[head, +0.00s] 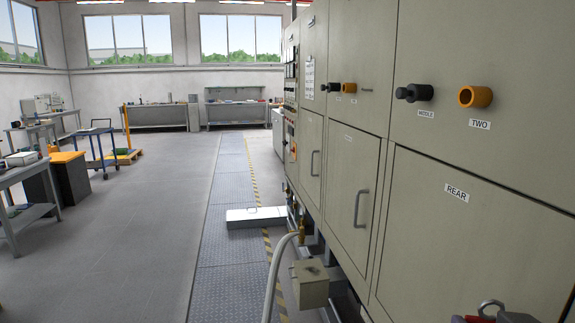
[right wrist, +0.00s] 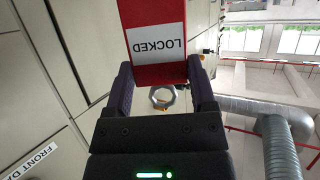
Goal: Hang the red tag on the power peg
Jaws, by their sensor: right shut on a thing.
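The red tag (right wrist: 155,76) fills the top middle of the right wrist view, with a white LOCKED label upside down. My right gripper (right wrist: 162,88) is shut on it, with a dark finger on each side. A grey metal ring shows between the fingers. In the head view, the tag's ring and a sliver of red tag (head: 481,319) show at the bottom right edge, in front of the grey cabinet. Black and yellow pegs stick out of the cabinet above; I cannot read which one is the power peg. My left gripper is out of view.
The grey cabinet (head: 455,150) fills the right side, with a black peg (head: 414,92) by MIDDLE and a yellow peg (head: 475,96) by TWO. Door handles (head: 361,208) and a small box (head: 311,285) project from it.

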